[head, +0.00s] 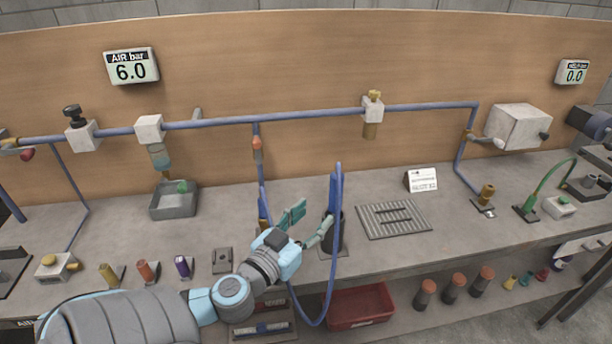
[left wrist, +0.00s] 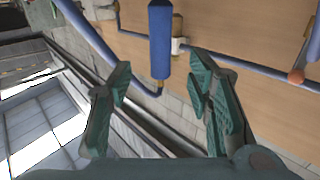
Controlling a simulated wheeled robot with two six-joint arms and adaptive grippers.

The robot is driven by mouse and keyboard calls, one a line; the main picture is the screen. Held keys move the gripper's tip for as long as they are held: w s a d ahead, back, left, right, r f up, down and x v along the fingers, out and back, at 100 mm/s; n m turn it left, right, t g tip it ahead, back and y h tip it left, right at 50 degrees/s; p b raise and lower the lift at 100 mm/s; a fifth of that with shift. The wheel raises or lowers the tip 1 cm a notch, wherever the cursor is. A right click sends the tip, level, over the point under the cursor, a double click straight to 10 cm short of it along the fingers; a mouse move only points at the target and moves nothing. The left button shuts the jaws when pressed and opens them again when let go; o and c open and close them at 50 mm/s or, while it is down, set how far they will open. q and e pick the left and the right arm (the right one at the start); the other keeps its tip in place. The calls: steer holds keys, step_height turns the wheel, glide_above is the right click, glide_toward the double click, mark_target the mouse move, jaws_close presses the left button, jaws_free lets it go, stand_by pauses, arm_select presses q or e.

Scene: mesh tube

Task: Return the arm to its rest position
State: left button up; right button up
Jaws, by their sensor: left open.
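My left arm comes in from the lower left, and its gripper (head: 307,224) is above the front part of the bench. Its green fingers are spread with nothing between them in the head view. The left wrist view also shows the open gripper (left wrist: 162,85). A blue tool (head: 335,195) with a looping blue hose stands upright in a dark holder (head: 336,240), just right of the fingers. In the left wrist view a blue cylinder (left wrist: 160,45) shows beyond and between the fingertips; I cannot tell the gap. My right gripper is not in view.
The bench (head: 110,235) carries a grey tray (head: 175,204), a slotted grey plate (head: 393,219) and small coloured fittings. A blue hose (head: 318,322) loops down past the bench edge beside my wrist. A red bin (head: 360,306) sits below. A blue pipe (head: 310,115) crosses the back panel.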

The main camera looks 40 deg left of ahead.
arm_select(q)
steer(key=shift+s+d+r, duration=0.1)
steer(key=shift+s+d, duration=0.05)
steer(key=shift+s, duration=0.45)
steer(key=shift+s+d, duration=0.1)
steer(key=shift+s, duration=0.5)
